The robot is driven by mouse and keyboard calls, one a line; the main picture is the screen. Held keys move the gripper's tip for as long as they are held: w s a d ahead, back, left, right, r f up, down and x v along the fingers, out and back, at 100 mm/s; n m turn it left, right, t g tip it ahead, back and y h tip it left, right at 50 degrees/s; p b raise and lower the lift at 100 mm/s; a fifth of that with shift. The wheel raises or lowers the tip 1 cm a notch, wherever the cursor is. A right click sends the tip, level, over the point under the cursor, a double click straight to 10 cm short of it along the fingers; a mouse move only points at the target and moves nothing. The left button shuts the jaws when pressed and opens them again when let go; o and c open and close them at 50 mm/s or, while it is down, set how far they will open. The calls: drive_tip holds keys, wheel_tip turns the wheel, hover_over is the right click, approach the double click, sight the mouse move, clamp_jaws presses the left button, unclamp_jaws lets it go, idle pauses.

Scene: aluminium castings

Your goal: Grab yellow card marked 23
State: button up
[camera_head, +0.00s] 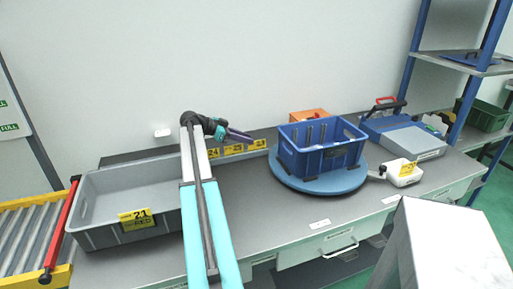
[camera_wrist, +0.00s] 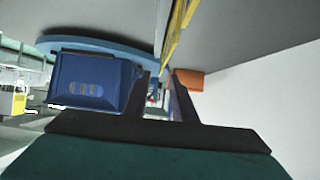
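Several small yellow cards stand in a row on a rail along the back of the bench: a left card (camera_head: 213,154), a middle card (camera_head: 233,150) and a right card (camera_head: 259,144). Their numbers are too small to read surely, so I cannot tell which is 23. My gripper (camera_head: 248,138) is just above and in front of this row, pointing right. In the wrist view my gripper (camera_wrist: 160,78) has its two fingers apart with nothing held between them. A yellow strip (camera_wrist: 178,28), seen edge-on, runs beyond the fingertips there.
A grey bin (camera_head: 100,234) with a yellow card marked 21 (camera_head: 136,218) stands left. A blue crate (camera_head: 310,163) sits on a round blue turntable (camera_head: 320,187). An orange box (camera_head: 308,115) is behind it. A white container (camera_head: 399,179) stands right. The front bench middle is clear.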

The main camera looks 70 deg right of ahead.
sight(257, 147)
drive_tip(key=shift+p+x, duration=0.6)
drive_tip(key=shift+x, duration=1.5)
drive_tip(key=shift+d+r, duration=0.1)
clamp_jaws()
